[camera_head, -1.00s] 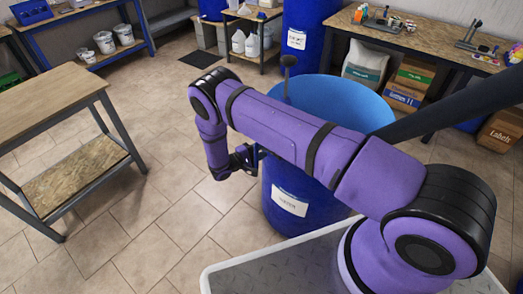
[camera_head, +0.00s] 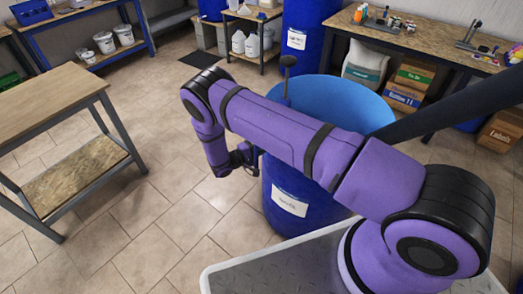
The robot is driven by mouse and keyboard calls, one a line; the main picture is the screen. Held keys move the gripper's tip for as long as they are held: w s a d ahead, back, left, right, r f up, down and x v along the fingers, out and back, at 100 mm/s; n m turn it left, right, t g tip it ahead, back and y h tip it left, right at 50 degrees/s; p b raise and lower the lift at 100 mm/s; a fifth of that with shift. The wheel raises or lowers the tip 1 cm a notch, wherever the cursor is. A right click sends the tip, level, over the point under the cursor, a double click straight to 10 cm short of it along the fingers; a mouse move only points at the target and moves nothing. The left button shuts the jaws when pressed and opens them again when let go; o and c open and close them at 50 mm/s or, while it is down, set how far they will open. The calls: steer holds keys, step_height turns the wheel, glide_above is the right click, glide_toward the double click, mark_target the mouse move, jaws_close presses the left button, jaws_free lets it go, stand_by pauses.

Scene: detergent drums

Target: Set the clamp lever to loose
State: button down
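A blue drum (camera_head: 290,203) with a white label and an open, lighter blue inside stands on the floor in front of me. A dark upright rod with a round knob (camera_head: 287,62) rises at the drum's left rim, partly behind my purple arm. I cannot tell whether this belongs to the clamp; the clamp lever itself is not clear to me. My gripper (camera_head: 244,158) is small and dark at the drum's upper left side, close to its wall. Its fingers are too small and partly hidden to read, so I cannot tell if they touch anything.
A wooden table (camera_head: 45,98) with a lower shelf stands at the left. A workbench (camera_head: 415,40) with tools is at the back right, with boxes (camera_head: 408,90) beneath. Another blue drum (camera_head: 306,50) stands behind. The tiled floor between table and drum is free.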

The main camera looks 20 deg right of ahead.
steer(key=shift+r+m+y, duration=0.3)
steer(key=shift+r+m, duration=0.25)
steer(key=shift+m, duration=0.75)
steer(key=c, duration=1.2)
jaws_free()
steer(key=v, duration=1)
steer(key=shift+s+a, duration=0.1)
steer(key=shift+a, duration=0.3)
